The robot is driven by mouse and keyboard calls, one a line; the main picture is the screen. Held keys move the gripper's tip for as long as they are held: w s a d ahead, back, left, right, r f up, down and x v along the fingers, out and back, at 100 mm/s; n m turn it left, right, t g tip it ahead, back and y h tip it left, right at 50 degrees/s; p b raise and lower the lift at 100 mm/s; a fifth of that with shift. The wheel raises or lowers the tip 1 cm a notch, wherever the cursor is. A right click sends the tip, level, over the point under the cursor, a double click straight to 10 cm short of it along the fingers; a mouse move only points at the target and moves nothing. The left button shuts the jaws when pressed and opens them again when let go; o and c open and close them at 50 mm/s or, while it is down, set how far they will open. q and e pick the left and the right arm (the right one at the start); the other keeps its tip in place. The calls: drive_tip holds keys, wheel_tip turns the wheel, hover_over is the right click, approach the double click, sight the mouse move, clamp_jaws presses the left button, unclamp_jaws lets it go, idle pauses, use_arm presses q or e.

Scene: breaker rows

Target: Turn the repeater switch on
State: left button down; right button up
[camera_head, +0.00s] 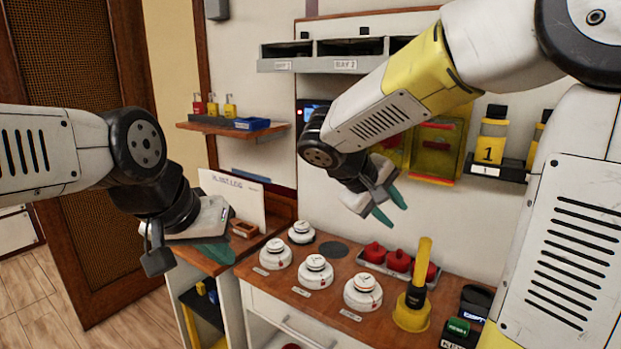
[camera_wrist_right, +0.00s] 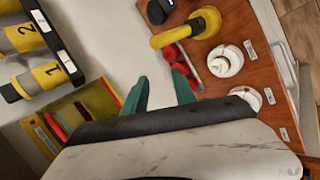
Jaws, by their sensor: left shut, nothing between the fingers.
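The labels are too small to read, so I cannot tell which is the repeater switch. Two white switches show in the right wrist view, one nearer (camera_wrist_right: 226,61) and one partly hidden (camera_wrist_right: 246,97). My right gripper (camera_head: 388,206) is open and empty above the bench; its green fingers (camera_wrist_right: 160,90) stand apart. My left gripper (camera_head: 212,252) is shut and empty, left of the switches.
Red knobs (camera_head: 398,261) sit in a tray behind the switches.

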drive_tip(key=s+a+m+y, duration=0.1)
drive_tip(key=s+m+y, duration=0.1)
drive_tip(key=s+y, duration=0.3)
drive_tip(key=s+a+m+t+y, duration=0.1)
drive_tip(key=s+m+y, duration=0.2)
drive_tip(key=s, duration=0.6)
drive_tip(key=shift+s+a+y, duration=0.25)
drive_tip(key=shift+s+y, duration=0.1)
drive_tip(key=shift+y, duration=0.55)
